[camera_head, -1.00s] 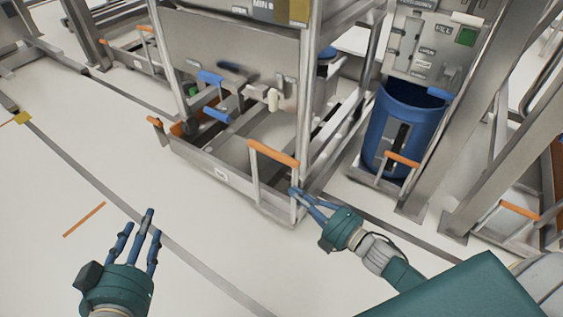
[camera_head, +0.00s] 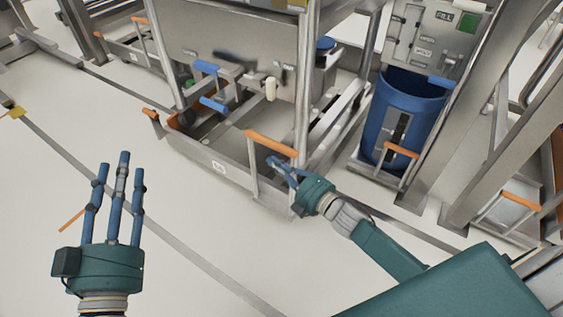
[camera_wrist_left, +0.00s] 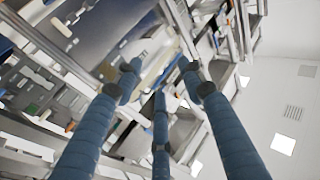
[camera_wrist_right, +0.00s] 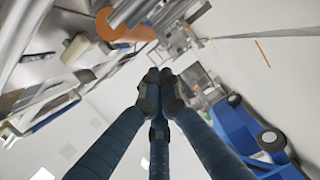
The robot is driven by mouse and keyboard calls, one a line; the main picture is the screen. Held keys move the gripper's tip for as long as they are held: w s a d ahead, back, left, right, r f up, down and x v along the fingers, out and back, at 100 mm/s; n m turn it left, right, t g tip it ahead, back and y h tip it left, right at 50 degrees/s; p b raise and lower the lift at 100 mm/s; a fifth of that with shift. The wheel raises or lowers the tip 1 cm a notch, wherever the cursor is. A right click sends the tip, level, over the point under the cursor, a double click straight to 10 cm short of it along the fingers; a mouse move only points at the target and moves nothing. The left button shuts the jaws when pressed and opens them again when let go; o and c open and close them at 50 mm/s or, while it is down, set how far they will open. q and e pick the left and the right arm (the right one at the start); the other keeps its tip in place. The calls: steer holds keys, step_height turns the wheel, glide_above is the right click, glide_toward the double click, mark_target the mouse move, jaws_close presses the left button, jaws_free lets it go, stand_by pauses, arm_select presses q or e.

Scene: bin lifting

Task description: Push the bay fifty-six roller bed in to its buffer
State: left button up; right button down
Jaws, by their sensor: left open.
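A grey metal roller bed (camera_head: 181,151) sits low on the floor under a steel hopper frame. Its near right corner has an upright orange-topped handle (camera_head: 272,143), and a small white label on its front is too small to read. My right gripper (camera_head: 272,165) is at this handle, just below the orange bar, with its fingertips close together and nothing seen between them. In the right wrist view an orange end (camera_wrist_right: 125,27) lies beyond the fingertips (camera_wrist_right: 160,85); contact is unclear. My left gripper (camera_head: 122,165) is open and empty over bare floor, left of the bed.
A blue barrel (camera_head: 415,100) stands in the bay to the right, behind another orange handle (camera_head: 401,149). Steel posts (camera_head: 303,75) rise beside the bed. Another orange-handled bed (camera_head: 125,43) is at back left.

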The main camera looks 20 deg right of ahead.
arm_select(q)
steer(key=shift+s+d+r+t+h+b, duration=0.15)
steer(key=shift+s+r+t, duration=0.25)
steer(key=shift+r, duration=0.5)
steer(key=shift+s+a+r+t+h+b, duration=0.1)
steer(key=shift+s+r+t+h, duration=0.15)
steer(key=shift+r+t, duration=0.5)
steer(key=shift+s+d+r+t+h+b, duration=0.15)
steer(key=shift+s+r+t, duration=0.15)
steer(key=shift+r, duration=0.8)
arm_select(e)
steer(key=shift+w+d+f, duration=0.15)
steer(key=shift+w+d, duration=0.25)
steer(key=shift+d, duration=0.2)
steer(key=shift+w+d+f, duration=0.1)
steer(key=shift+w+d, duration=0.3)
steer(key=shift+d, duration=0.2)
steer(key=shift+w+d, duration=0.1)
